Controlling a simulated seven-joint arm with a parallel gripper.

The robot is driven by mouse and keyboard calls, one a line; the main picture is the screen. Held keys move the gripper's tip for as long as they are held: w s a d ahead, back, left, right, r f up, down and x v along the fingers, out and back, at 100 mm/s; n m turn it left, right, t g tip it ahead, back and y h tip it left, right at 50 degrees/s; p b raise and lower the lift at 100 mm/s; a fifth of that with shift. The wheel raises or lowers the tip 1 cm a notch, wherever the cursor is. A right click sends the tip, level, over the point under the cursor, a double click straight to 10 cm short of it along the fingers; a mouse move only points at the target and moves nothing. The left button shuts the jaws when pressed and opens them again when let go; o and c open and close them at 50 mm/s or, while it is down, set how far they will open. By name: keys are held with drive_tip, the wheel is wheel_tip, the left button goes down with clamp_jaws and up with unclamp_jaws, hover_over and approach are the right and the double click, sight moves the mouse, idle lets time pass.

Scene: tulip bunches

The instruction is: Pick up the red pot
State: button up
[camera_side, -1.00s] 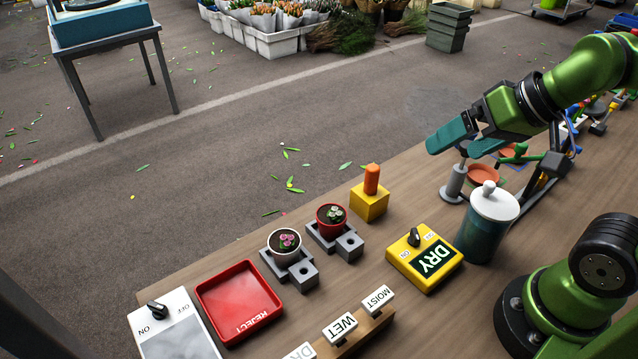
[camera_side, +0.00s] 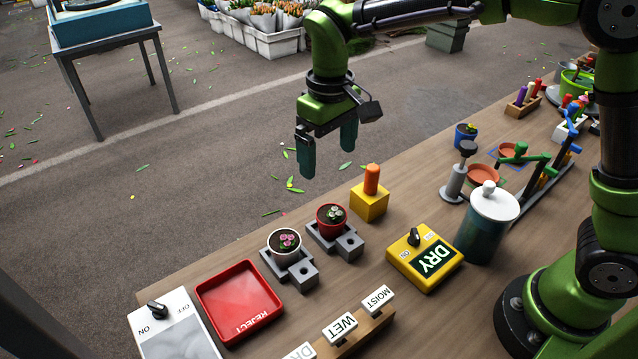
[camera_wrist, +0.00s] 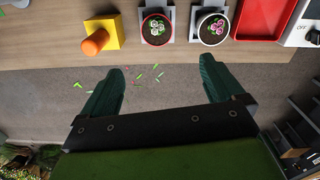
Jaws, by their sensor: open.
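My gripper (camera_side: 326,162) is open and empty, pointing down, above and beyond the pot. In the wrist view the gap between its teal fingers (camera_wrist: 162,80) is over the floor just off the table edge, with the red pot ahead of it.
A white pot (camera_side: 285,258) with pink flowers stands right beside the red pot. A yellow block with an orange peg (camera_side: 369,205) is on its other side.

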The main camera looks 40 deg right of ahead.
sight(331, 216)
wheel_tip(331, 216, down, 11)
drive_tip(key=shift+s+f, duration=0.1)
drive_tip(key=shift+s+d+f, duration=0.1)
drive_tip(key=shift+d+f, duration=0.05)
drive_tip(key=shift+f, duration=1.15)
drive_tip(key=shift+s+d+f, duration=0.1)
drive_tip(key=shift+d+f, duration=0.05)
drive_tip(key=shift+f, duration=1.15)
drive_tip(key=c, duration=1.2)
